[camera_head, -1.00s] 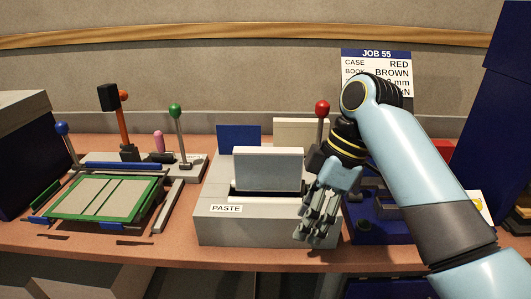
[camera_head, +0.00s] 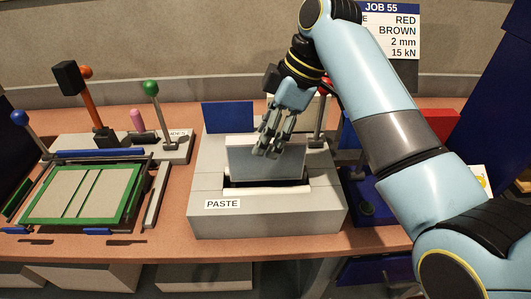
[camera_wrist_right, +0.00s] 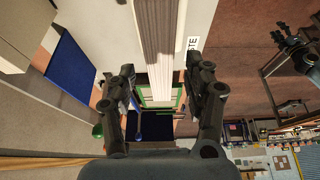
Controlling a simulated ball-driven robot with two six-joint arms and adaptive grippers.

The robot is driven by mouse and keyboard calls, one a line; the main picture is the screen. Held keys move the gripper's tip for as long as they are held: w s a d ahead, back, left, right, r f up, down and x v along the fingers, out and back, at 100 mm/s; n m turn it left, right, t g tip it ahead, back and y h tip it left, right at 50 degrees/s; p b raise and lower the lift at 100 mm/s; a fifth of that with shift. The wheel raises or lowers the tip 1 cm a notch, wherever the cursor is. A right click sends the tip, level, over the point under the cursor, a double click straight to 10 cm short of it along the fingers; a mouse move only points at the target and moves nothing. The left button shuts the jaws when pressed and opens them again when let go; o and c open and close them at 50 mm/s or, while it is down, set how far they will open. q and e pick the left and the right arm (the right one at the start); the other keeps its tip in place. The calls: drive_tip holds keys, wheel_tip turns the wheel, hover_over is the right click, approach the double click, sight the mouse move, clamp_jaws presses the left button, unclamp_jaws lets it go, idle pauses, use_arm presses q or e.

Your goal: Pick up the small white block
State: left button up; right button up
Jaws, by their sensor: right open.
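The small white block (camera_head: 265,163) stands upright in the slot of the grey box labelled PASTE. In the head view its front looks grey. In the right wrist view the block (camera_wrist_right: 158,40) shows a pale, ribbed edge. My right gripper (camera_head: 269,147) is at the block's top edge, its fingers pointing down and overlapping the block in the head view. In the right wrist view the open fingers (camera_wrist_right: 160,82) lie to either side of the block's line. Contact cannot be told. The block's lower part is hidden in the slot.
The PASTE box (camera_head: 225,221) stands mid-bench. A blue panel (camera_head: 228,117) is behind it. To the left lie a green-edged board (camera_head: 75,194) and levers with green (camera_head: 151,87) and blue knobs. A dark blue device (camera_head: 366,208) stands to the right, partly behind my arm.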

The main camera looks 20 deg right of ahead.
sight(266, 159)
drive_tip(key=p+x, duration=0.1)
drive_tip(key=x, duration=0.4)
drive_tip(key=shift+f, duration=0.25)
use_arm(q)
drive_tip(key=shift+w+r, duration=0.75)
drive_tip(key=shift+w, duration=0.2)
use_arm(e)
drive_tip(key=shift+d, duration=0.1)
use_arm(q)
drive_tip(key=shift+s+r+p, duration=0.1)
drive_tip(key=shift+s+p, duration=0.15)
drive_tip(key=shift+p, duration=0.05)
drive_tip(key=shift+r, duration=0.15)
use_arm(e)
drive_tip(key=shift+f, duration=0.25)
clamp_jaws()
